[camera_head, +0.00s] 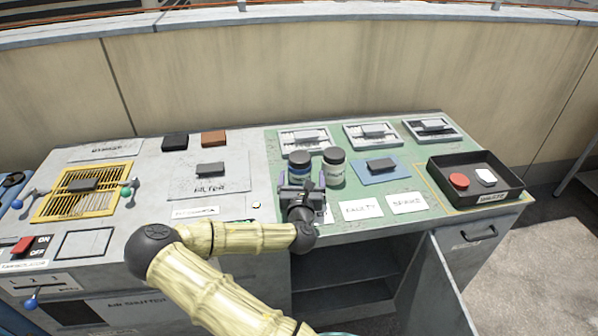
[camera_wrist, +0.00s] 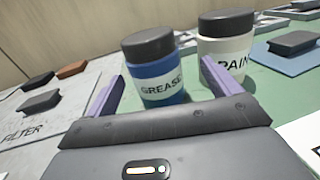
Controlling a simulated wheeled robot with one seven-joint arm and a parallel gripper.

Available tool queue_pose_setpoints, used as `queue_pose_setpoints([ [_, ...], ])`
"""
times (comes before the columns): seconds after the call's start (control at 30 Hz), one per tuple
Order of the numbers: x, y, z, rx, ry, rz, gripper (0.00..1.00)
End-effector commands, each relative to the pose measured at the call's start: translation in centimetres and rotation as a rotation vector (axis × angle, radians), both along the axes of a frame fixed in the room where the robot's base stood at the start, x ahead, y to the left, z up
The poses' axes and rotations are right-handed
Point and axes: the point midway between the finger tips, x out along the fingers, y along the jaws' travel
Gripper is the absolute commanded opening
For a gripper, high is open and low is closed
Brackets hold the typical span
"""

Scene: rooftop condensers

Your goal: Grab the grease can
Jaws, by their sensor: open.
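The grease can (camera_wrist: 160,85) is blue with a dark lid and the label GREASE. It stands upright on the green part of the worktop. In the head view the grease can (camera_head: 299,166) is partly hidden behind my gripper. My gripper (camera_head: 301,181) is open and empty, low in front of the can. In the wrist view its two purple fingers (camera_wrist: 164,92) point toward the can, one on each side in the picture. The can appears just beyond or between the fingertips; I cannot tell whether they touch it.
A white paint can (camera_head: 334,168) with a dark lid stands close to the right of the grease can. A blue mat (camera_head: 366,178) with a dark block lies further right. A black tray (camera_head: 515,190) holds a red item and a white item. An open cabinet door (camera_head: 440,290) hangs below.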

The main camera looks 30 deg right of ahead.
Motion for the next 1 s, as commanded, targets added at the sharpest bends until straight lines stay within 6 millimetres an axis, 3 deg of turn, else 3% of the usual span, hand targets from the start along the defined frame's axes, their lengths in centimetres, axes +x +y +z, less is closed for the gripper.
queue_pose_setpoints([
  [0.1,1.0,-0.4,0.0,0.000,0.000,0.003,0.89],
  [0.47,1.3,-0.3,-0.1,0.000,0.000,0.006,0.89],
  [0.8,5.3,-1.8,-0.4,0.001,-0.002,0.002,0.89],
  [1.0,6.1,-2.1,-0.4,0.000,0.000,0.003,0.89],
])
